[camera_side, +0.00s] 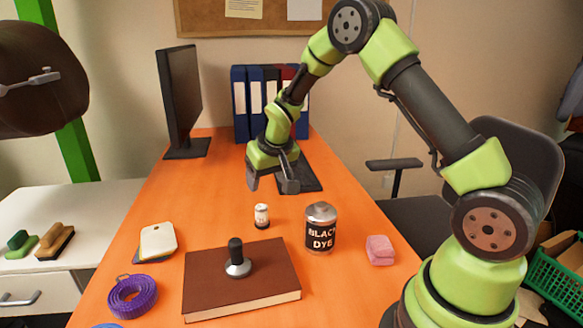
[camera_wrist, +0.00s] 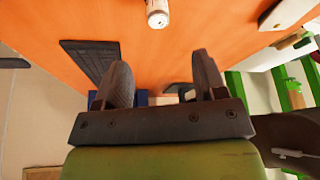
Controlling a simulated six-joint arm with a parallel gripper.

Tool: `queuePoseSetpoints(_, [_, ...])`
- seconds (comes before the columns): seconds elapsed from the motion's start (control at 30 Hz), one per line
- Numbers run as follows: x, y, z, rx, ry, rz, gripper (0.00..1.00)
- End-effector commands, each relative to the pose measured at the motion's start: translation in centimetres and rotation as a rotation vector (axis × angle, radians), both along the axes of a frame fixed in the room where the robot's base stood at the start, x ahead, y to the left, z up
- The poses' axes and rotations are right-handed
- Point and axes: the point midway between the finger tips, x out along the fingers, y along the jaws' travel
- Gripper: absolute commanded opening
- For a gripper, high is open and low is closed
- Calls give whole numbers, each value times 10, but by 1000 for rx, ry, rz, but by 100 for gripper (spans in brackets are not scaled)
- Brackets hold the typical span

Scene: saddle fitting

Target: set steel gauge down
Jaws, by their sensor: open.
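The steel gauge (camera_side: 32,82) is a thin silvery tool with a small crosspiece, resting against the dark brown saddle (camera_side: 55,105) at the left of the side view. It also shows in the wrist view (camera_wrist: 288,153) near the right edge, against the saddle's dark shape. My gripper (camera_side: 270,188) hangs above the orange desk, well to the right of the saddle and apart from it. Its two fingers (camera_wrist: 160,82) are spread with nothing between them.
A small white bottle (camera_side: 262,216) and a black dye can (camera_side: 320,228) stand on the desk (camera_side: 205,225). A brown book (camera_side: 215,280) bears a black-handled tool (camera_side: 237,258). A purple tape roll (camera_side: 133,296), pink sponge (camera_side: 380,250) and monitor (camera_side: 180,100) stand around. The desk's middle left is clear.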

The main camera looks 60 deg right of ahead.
Motion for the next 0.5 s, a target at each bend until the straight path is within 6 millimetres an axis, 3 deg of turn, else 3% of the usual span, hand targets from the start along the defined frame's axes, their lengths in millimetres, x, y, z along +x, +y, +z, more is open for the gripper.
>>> queuePoseSetpoints(0.17, [-22,22,63,21,-53,-1,64])
queuePoseSetpoints(0.3, [-61,49,117,59,-99,3,64])
queuePoseSetpoints(0.5, [-133,85,167,137,-166,27,64])
